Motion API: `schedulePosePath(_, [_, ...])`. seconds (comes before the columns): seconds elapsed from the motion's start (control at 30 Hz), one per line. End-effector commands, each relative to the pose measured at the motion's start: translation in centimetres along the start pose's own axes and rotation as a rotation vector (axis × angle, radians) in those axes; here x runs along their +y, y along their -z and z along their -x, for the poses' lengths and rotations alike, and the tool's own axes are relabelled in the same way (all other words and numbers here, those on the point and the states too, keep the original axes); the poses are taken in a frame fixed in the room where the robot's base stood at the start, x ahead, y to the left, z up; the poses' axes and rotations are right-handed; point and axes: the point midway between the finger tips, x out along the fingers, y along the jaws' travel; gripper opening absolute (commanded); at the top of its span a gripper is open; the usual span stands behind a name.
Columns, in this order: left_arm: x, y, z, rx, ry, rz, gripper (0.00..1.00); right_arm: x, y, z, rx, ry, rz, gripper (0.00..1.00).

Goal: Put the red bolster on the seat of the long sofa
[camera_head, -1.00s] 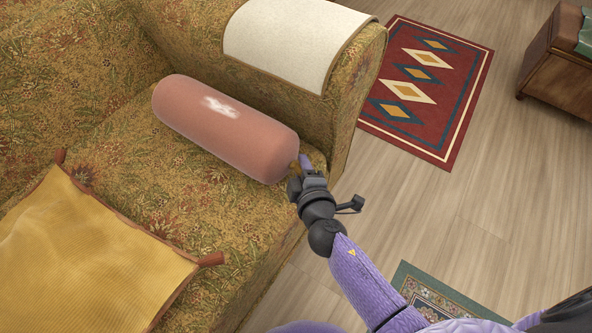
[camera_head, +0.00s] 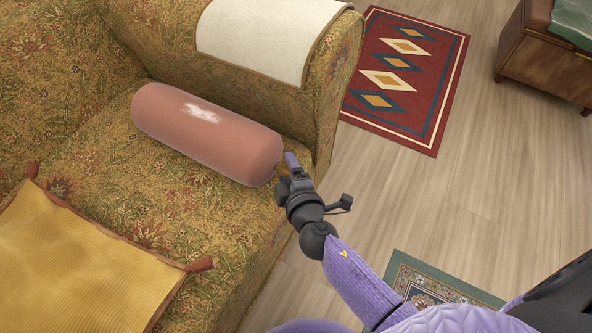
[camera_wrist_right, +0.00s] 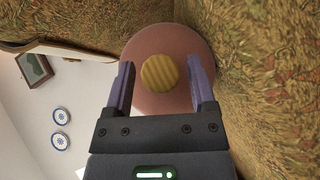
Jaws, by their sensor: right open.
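The red bolster (camera_head: 205,133), a dull pinkish-red cylinder with a white mark, lies on the seat (camera_head: 190,213) of the floral sofa, alongside the sofa arm. My right gripper (camera_head: 287,165) is at the bolster's near right end, open and apart from it as far as the head view shows. In the right wrist view the bolster's round end (camera_wrist_right: 150,100) with a yellow ribbed disc (camera_wrist_right: 163,72) faces the camera, between and beyond the two open fingers (camera_wrist_right: 160,85). My left gripper is not in view.
A yellow cushion (camera_head: 75,265) with tassels lies on the seat at lower left. A cream cloth (camera_head: 270,38) drapes over the sofa arm (camera_head: 338,70). A red patterned rug (camera_head: 405,80), a green rug (camera_head: 425,285) and a wooden cabinet (camera_head: 545,65) stand on or cover the floor at right.

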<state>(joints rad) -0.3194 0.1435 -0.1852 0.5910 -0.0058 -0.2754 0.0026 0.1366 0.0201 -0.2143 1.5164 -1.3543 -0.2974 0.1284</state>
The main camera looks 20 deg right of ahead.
Motion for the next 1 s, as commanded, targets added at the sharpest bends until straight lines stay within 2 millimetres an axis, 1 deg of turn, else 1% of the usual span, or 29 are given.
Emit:
schedulePosePath(0.1, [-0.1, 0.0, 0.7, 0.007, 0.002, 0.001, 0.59, 0.2, 0.1, 2.8, 0.0, 0.002, -0.001, 0.72])
schedulePosePath(0.3, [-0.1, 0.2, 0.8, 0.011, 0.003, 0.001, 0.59, -0.1, 0.0, 8.0, -0.001, 0.003, 0.0, 0.72])
schedulePosePath(0.43, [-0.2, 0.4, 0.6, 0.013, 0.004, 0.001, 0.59, -0.1, -0.1, 10.3, -0.001, 0.003, 0.001, 0.72])
schedulePosePath(0.5, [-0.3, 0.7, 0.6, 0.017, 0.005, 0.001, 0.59, -0.1, 0.0, 11.0, -0.001, 0.002, 0.0, 0.72])
schedulePosePath(0.6, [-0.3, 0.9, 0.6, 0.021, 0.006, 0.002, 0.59, 0.0, 0.0, 11.3, 0.0, 0.001, 0.0, 0.72])
schedulePosePath(1.0, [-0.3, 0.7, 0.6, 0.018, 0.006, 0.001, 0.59, -0.2, -0.1, 11.3, -0.001, 0.008, -0.001, 0.72])
